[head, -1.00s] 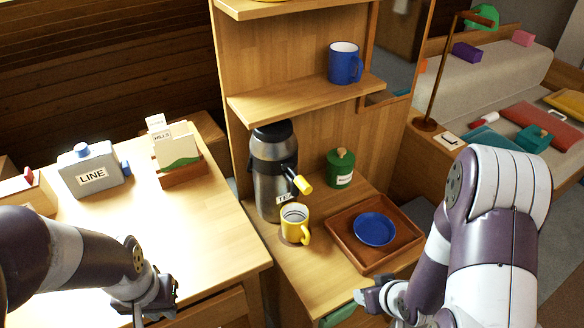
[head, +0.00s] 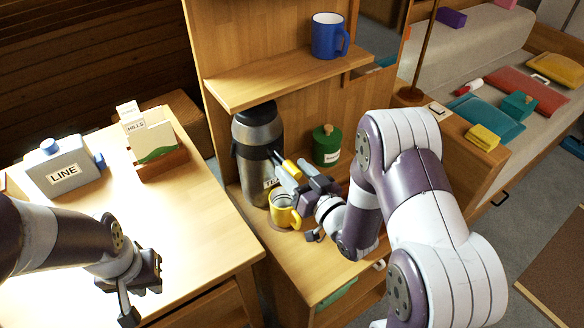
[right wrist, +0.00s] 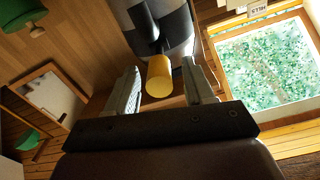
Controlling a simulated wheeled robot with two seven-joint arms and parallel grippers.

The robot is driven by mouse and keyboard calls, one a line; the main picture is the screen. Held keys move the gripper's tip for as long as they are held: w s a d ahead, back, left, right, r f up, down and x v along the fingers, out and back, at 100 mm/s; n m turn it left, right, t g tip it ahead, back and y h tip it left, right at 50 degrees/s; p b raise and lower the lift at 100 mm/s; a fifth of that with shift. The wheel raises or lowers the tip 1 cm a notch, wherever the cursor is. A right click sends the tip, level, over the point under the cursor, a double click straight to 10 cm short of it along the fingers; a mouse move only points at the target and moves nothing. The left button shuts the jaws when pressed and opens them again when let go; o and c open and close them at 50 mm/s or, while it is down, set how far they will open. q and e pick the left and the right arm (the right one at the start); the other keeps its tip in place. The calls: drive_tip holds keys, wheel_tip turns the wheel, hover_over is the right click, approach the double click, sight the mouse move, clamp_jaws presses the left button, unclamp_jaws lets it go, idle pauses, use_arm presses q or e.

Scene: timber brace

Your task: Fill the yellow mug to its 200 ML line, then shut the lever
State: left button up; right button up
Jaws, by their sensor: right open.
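The steel dispenser (head: 252,140) stands on the wooden counter, with a lever tipped by a yellow knob (head: 291,168). The yellow mug (head: 282,213) stands upright below it; its fill level and its line cannot be made out. My right gripper (head: 297,184) is open at the lever, above the mug. In the right wrist view the yellow knob (right wrist: 159,76) lies between the two spread fingers, with gaps on both sides. My left gripper (head: 139,297) is over the left table, away from the mug; its finger opening is unclear.
A green canister (head: 326,145) stands right of the dispenser. A blue mug (head: 328,36) sits on the shelf above. A grey LINE flask (head: 63,168) and a card holder (head: 155,148) stand on the left table. My right arm covers much of the right counter.

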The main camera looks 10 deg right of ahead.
drive_tip(key=shift+w+a, duration=0.25)
drive_tip(key=shift+w, duration=0.45)
